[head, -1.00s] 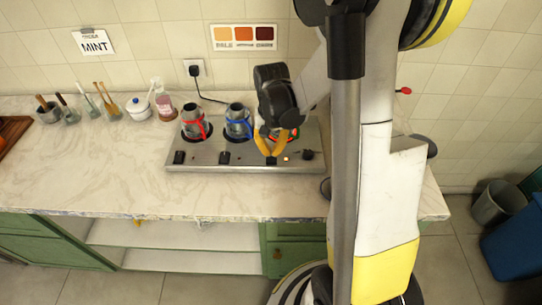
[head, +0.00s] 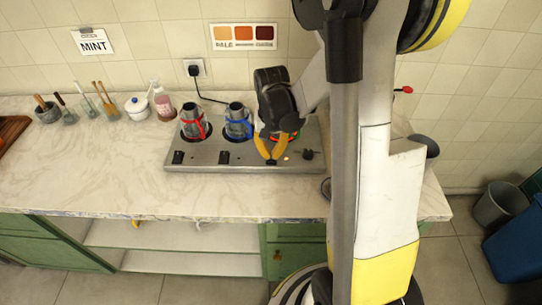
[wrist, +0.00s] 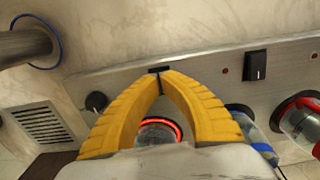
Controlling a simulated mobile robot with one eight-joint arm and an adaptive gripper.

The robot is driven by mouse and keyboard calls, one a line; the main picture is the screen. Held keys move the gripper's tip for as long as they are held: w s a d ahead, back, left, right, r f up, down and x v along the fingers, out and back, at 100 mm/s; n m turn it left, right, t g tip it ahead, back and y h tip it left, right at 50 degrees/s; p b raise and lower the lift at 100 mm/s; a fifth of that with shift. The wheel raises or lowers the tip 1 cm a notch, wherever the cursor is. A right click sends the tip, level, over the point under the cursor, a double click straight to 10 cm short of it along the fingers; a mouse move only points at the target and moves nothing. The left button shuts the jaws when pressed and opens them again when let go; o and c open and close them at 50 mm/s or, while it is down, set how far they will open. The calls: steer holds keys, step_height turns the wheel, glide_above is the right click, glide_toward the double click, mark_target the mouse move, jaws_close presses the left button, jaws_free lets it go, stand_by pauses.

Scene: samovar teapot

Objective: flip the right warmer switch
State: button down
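The warmer panel (head: 205,161) is a grey metal unit on the counter with black rocker switches along its front. The right warmer switch (head: 271,162) is at my fingertips; in the wrist view only a black edge of it (wrist: 158,70) shows past them. My gripper (head: 270,158) has its yellow fingers drawn together at the tips, with nothing visible held. In the wrist view the fingertips (wrist: 163,75) meet right at the switch; contact cannot be told for certain. A red glowing ring (wrist: 160,126) shows between the fingers.
The middle switch (head: 224,158) and left switch (head: 178,157) sit to the left, below a blue-banded pot (head: 238,121) and a red-banded pot (head: 193,123). A black knob (head: 308,154) is close on the right. The front counter (head: 150,195) is clear.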

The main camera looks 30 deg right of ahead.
mark_target(271, 159)
steer(key=shift+f+b, duration=0.7)
steer(key=shift+f, duration=0.15)
steer(key=shift+r, duration=0.1)
steer(key=shift+r+p, duration=2.5)
steer(key=shift+r, duration=0.95)
